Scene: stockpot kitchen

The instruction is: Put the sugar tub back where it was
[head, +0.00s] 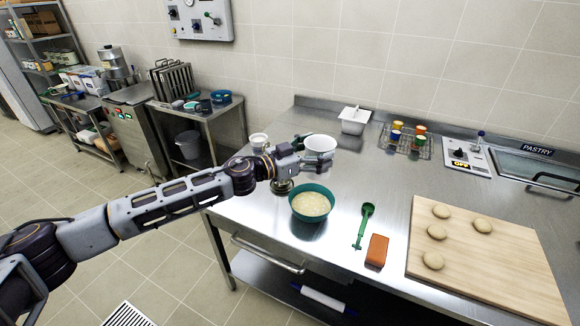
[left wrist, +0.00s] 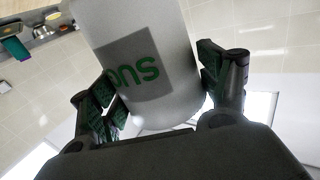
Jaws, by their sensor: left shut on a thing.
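The white sugar tub (head: 320,143) is at the far left part of the steel worktop in the head view, seen from above. My left gripper (head: 312,152) is shut on it, with a finger on each side. In the left wrist view the tub (left wrist: 180,45) fills the middle, with green letters on a grey label, partly cut off. The left gripper's dark fingers (left wrist: 158,88) flank its lower part. I cannot tell whether the tub touches the worktop. My right gripper is not in view.
A green bowl of pale contents (head: 311,203) stands just in front of the tub. A small white cup (head: 259,142) is left, partly near my arm. A white lidded box (head: 355,120) and a rack of jars (head: 405,140) stand behind right.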

